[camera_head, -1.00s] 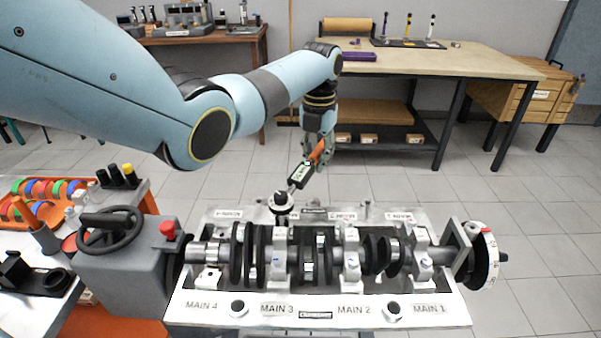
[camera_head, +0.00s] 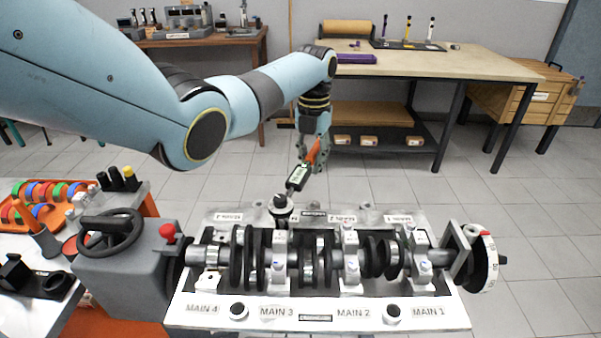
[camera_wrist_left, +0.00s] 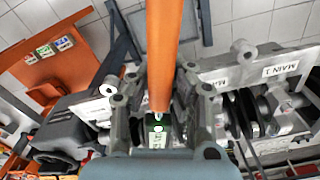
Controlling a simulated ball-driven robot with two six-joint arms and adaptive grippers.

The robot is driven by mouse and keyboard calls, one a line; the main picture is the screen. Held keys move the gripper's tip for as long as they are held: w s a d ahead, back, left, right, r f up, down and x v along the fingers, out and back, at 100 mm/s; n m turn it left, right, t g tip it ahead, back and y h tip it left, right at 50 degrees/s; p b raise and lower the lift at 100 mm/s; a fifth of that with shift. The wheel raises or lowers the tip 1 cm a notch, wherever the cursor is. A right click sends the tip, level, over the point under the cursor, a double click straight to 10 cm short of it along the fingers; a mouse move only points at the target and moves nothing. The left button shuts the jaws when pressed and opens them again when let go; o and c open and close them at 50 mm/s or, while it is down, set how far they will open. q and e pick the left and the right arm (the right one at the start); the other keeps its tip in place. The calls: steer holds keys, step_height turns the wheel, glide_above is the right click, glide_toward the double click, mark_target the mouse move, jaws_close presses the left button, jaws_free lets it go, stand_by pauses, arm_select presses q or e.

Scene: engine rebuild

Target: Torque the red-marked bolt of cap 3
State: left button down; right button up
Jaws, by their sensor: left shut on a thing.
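My left gripper (camera_head: 312,150) is shut on the orange handle of a torque wrench (camera_head: 298,177), above the far side of the engine block. The wrench slants down to a dark round head at the block's far edge, behind the MAIN 3 cap (camera_head: 279,258). In the left wrist view, the orange handle (camera_wrist_left: 162,50) runs between the fingers, with a green display below. I cannot tell whether the wrench head sits on a bolt. No red mark on cap 3 can be made out. My right gripper is not in view.
The crankshaft (camera_head: 318,258) lies in the white-edged block (camera_head: 420,318), labelled MAIN 4 to MAIN 1. A grey unit with a handwheel (camera_head: 110,232) stands at the left, and a dial wheel (camera_head: 487,262) at the right. The floor behind is clear.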

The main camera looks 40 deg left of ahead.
arm_select(q)
steer(key=shift+s+a+n+p, duration=0.25)
steer(key=shift+a+n, duration=0.15)
steer(key=shift+a, duration=0.2)
steer(key=shift+s+a+n+p, duration=0.25)
steer(key=shift+a+n, duration=0.15)
steer(key=shift+a, duration=0.15)
steer(key=shift+d+p, duration=0.1)
steer(key=shift+p, duration=0.3)
stand_by(1.4)
steer(key=shift+r+p, duration=0.25)
steer(key=shift+p, duration=0.15)
stand_by(0.3)
steer(key=shift+g+b, duration=0.4)
steer(key=shift+b, duration=0.3)
stand_by(0.4)
stand_by(0.7)
steer(key=shift+w, duration=0.1)
stand_by(0.5)
steer(key=shift+r+p, duration=0.3)
steer(key=shift+p, duration=0.35)
stand_by(1.1)
